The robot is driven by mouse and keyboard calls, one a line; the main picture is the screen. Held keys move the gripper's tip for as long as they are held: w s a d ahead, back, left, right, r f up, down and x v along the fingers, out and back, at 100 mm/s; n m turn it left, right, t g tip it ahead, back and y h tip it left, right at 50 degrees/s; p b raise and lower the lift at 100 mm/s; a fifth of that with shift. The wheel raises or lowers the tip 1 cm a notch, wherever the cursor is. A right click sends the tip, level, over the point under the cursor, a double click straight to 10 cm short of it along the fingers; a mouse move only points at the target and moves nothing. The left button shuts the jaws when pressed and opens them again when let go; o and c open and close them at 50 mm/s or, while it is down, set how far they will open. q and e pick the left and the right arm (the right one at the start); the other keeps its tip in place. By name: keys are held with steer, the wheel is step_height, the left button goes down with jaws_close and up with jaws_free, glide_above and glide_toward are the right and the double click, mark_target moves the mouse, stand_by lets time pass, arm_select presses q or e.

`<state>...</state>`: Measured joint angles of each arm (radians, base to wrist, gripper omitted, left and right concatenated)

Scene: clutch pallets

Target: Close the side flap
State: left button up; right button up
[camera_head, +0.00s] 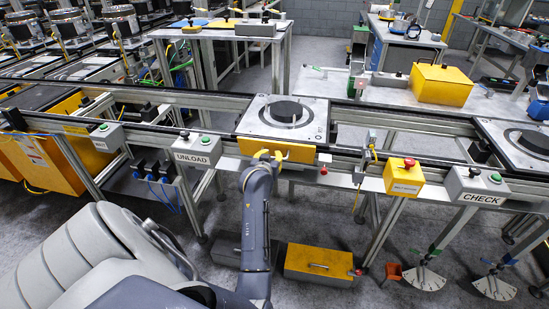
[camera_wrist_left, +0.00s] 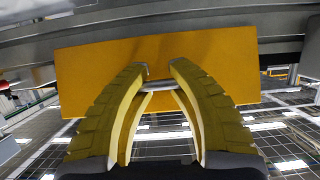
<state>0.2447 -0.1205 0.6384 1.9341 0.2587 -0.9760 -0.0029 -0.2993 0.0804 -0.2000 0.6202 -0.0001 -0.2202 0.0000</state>
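The side flap is a flat yellow panel (camera_head: 296,152) on the front side of the conveyor, below the pallet with the black disc. In the left wrist view the flap (camera_wrist_left: 225,62) fills the upper middle, with a small grey metal handle (camera_wrist_left: 158,87) at its lower edge. My left gripper (camera_head: 267,154) is at the flap's front. In the left wrist view its yellow fingers (camera_wrist_left: 159,68) stand apart, one on each side of the handle. Whether they touch it is not clear. My right gripper is not in view.
A pale pallet with a black disc (camera_head: 286,111) sits on the conveyor above the flap. An UNLOAD button box (camera_head: 197,149) is to the left. A yellow box with a red button (camera_head: 404,176) is to the right. A yellow case (camera_head: 319,264) lies on the floor below.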

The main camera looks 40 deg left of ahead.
mark_target(275, 148)
arm_select(q)
steer(key=shift+o, duration=1.1)
steer(key=shift+w+d+r, duration=0.15)
steer(key=shift+d+r, duration=0.05)
steer(key=shift+d, duration=0.05)
steer(key=o, duration=0.9)
steer(key=shift+w+d, duration=0.1)
steer(key=shift+c, duration=0.2)
steer(key=shift+o, duration=0.3)
steer(key=shift+s+d+r, duration=0.15)
steer(key=shift+r, duration=0.3)
steer(key=shift+s+d+r, duration=0.1)
steer(key=shift+r, duration=0.35)
steer(key=o, duration=0.6)
steer(key=shift+s+d+r, duration=0.3)
steer(key=shift+s+r, duration=0.25)
steer(key=shift+r, duration=0.15)
steer(key=shift+s+d+r, duration=0.8)
steer(key=shift+s+r, duration=0.6)
steer(key=shift+r, duration=0.8)
steer(key=shift+s+d+r, duration=0.75)
steer(key=shift+s+r, duration=0.65)
steer(key=shift+r, duration=0.8)
steer(key=shift+s+d+r, duration=0.8)
steer(key=shift+s+r, duration=0.6)
steer(key=shift+r, duration=0.8)
